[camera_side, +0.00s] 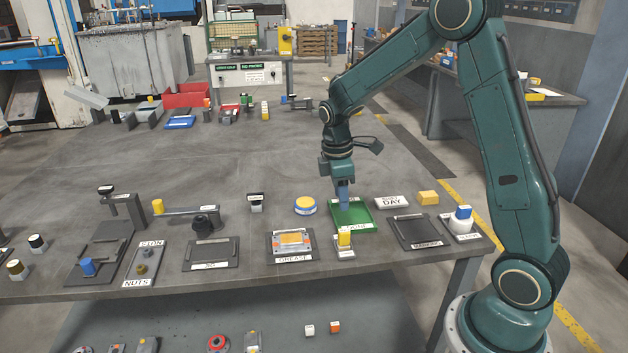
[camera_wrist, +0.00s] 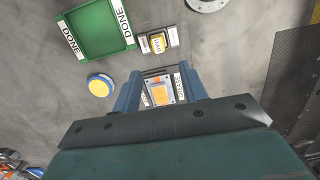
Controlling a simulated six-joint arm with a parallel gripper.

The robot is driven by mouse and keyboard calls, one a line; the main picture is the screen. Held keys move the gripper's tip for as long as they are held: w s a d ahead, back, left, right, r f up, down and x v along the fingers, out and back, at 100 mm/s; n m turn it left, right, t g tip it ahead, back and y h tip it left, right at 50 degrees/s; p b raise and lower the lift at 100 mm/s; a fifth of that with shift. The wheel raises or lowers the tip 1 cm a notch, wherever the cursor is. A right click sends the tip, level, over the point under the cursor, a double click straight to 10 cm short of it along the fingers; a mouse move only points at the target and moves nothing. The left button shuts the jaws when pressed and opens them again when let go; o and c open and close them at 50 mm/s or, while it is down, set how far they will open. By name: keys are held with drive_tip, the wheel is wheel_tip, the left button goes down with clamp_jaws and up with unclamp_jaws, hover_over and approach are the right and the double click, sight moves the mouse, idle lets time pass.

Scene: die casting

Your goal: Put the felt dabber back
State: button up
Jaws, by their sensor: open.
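A small yellow-topped piece (camera_side: 344,238), which may be the felt dabber, stands upright in a small labelled holder (camera_side: 344,253) in front of the green tray. It also shows in the wrist view (camera_wrist: 158,43), beyond my fingers. I cannot tell for sure which piece is the dabber. My gripper (camera_side: 344,206) points down and overlaps the green tray in the side view. In the wrist view my gripper (camera_wrist: 162,88) is open, with nothing held. The GREASE plate (camera_side: 293,259) with its orange pad shows between the fingers (camera_wrist: 160,92).
The green DONE tray (camera_side: 365,226) looks empty. A round yellow-and-blue tin (camera_side: 306,205) stands left of it. A dark plate (camera_side: 416,232) and a blue-topped white piece (camera_side: 463,217) lie to the right. The table's middle, farther back, is clear.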

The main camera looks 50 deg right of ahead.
drive_tip(key=s+a+r+m+t, duration=0.2)
drive_tip(key=s+a+r, duration=0.2)
drive_tip(key=r, duration=0.4)
drive_tip(key=s+a+r+m+t, duration=0.2)
drive_tip(key=s+a+r+m, duration=0.1)
drive_tip(key=s, duration=0.5)
drive_tip(key=s+a+r+m+t+y, duration=0.1)
drive_tip(key=s+a+r+m+t, duration=0.1)
drive_tip(key=s+a+r, duration=0.3)
drive_tip(key=s+m, duration=0.1)
drive_tip(key=s, duration=0.3)
drive_tip(key=shift+s+m, duration=0.2)
drive_tip(key=shift+m, duration=0.1)
